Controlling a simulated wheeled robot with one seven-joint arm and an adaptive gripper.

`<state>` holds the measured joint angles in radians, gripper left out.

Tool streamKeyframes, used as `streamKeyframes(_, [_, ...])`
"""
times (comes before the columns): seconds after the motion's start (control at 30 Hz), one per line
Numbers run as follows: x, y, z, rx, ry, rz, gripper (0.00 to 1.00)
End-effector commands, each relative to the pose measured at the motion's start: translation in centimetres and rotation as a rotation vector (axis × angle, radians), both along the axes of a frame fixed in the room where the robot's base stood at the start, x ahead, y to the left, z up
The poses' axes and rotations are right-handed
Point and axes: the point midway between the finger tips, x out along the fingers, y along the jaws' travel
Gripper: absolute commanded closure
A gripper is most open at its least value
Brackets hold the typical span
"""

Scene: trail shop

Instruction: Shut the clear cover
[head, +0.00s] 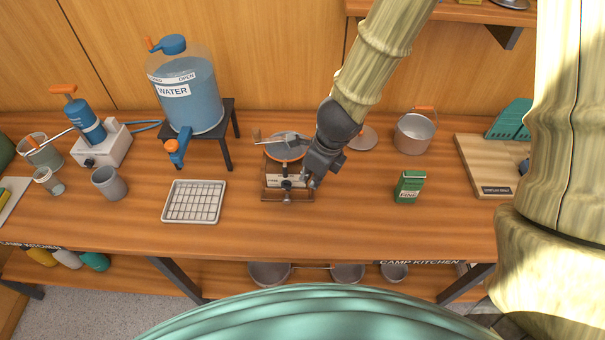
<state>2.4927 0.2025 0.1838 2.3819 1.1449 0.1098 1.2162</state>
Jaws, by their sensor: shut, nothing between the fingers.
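A small brown hand mill (288,194) with a crank stands on the wooden counter, left of my gripper. Its round top (286,147) has an orange rim and a greyish, see-through look. I cannot tell for sure whether this is the clear cover, or how far any cover stands open. My gripper (311,180) is shut and empty, pointing down at the mill's right side. It overlaps the mill's right edge in the picture; contact cannot be told. My wrist hides part of the space behind the mill.
A green tin (409,187) and a metal pot (414,133) stand to the right, with a flat round disc (362,138) behind my wrist. A wire-rack tray (194,202) and a water jug (187,90) on a stand (232,125) are left. The front counter strip is clear.

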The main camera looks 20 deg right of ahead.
Motion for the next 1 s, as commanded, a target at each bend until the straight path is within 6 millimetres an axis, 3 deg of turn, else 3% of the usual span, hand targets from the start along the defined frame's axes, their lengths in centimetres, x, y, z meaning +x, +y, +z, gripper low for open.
streamKeyframes(1.0, [-1.5, -1.4, 8.9, -0.004, 0.001, 0.005, 1.0])
